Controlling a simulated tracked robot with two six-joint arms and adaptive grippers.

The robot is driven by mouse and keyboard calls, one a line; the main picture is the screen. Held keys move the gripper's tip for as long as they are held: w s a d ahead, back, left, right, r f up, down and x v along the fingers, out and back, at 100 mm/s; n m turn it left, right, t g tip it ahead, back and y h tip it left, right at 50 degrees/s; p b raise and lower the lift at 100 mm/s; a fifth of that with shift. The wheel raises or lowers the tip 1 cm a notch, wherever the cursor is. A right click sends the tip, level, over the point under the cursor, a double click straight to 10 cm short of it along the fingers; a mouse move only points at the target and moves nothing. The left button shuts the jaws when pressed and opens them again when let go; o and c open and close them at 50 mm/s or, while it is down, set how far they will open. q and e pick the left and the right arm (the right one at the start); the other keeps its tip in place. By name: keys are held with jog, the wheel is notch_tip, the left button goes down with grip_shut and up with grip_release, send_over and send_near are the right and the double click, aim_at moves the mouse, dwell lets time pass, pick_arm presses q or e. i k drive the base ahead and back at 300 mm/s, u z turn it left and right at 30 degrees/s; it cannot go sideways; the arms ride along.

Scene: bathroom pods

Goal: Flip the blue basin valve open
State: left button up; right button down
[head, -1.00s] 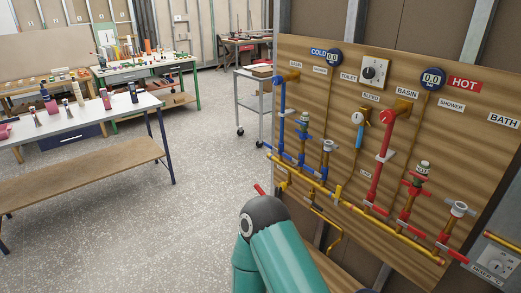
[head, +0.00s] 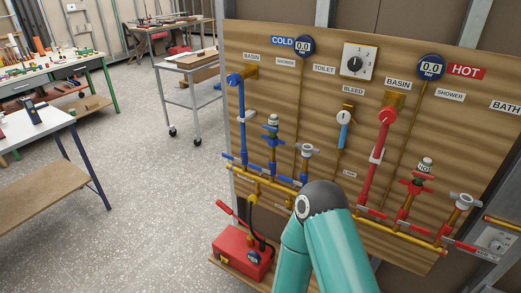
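The blue basin pipe (head: 241,115) runs down the left side of the wooden board (head: 330,85), under a BASIN label (head: 251,57). A blue round fitting (head: 236,80) sits at its top elbow. A small blue lever-like piece (head: 232,158) lies across its lower end, just above the brass manifold. I cannot tell from this view whether the valve is open or shut. One of my teal arms rises from the bottom centre, its dark elbow in front of the board's lower edge. Neither of my grippers shows.
Beside the blue basin pipe stand blue shower and toilet branches; red HOT pipes (head: 378,160) are to the right. The COLD gauge (head: 304,46) reads 0.0. A red pump box (head: 242,254) sits below the board. Floor is clear to the left, before a grey trolley (head: 187,95).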

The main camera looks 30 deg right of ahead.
aim_at(230, 157)
jog(key=z, duration=0.3)
jog(key=i, duration=1.25)
jog(key=z, duration=0.05)
